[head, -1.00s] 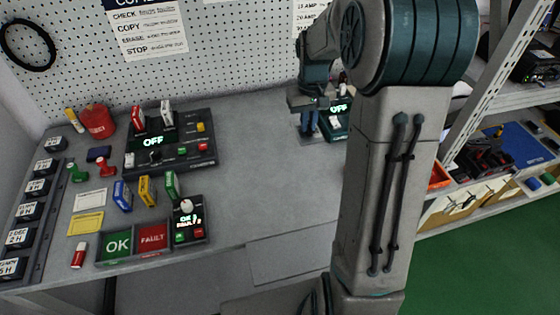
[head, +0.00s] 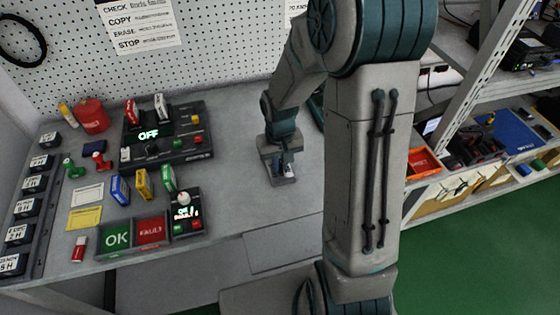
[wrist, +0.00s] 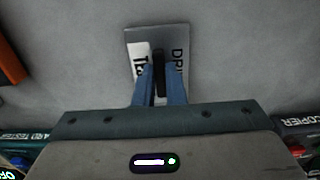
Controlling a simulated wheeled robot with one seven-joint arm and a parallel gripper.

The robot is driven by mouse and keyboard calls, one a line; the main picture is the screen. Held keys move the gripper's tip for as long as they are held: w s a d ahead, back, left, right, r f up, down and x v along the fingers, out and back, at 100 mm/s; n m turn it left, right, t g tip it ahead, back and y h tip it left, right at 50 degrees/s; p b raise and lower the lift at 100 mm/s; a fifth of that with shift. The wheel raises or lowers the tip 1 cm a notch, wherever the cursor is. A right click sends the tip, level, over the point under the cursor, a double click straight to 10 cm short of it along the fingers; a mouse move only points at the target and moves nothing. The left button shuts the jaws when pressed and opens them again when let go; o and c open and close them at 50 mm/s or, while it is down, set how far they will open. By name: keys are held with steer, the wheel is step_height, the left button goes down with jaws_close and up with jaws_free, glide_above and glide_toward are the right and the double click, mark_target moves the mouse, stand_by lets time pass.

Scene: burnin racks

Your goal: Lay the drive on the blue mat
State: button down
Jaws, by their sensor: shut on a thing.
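My gripper (head: 284,170) is over the middle of the grey bench. In the wrist view its two blue fingers (wrist: 160,88) are shut on the drive (wrist: 172,34), a grey plate with a white label and partly hidden black lettering. The fingers cover much of the drive. In the head view the drive shows only as a small grey patch below the fingers; I cannot tell if it touches the bench. A blue mat (head: 512,126) lies on the shelf unit at the right, beyond my arm, far from my gripper.
A dark console reading OFF (head: 183,150), the green OK tray (head: 117,238) and red FAULT tray (head: 151,230) occupy the left bench. An orange bin (head: 424,163) and tools are near the mat. A grey shelf post (head: 487,75) stands between. The bench around my gripper is clear.

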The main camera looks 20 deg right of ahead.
steer(key=shift+f, duration=0.25)
steer(key=c, duration=1.5)
jaws_free()
steer(key=shift+r, duration=0.1)
steer(key=shift+r, duration=0.15)
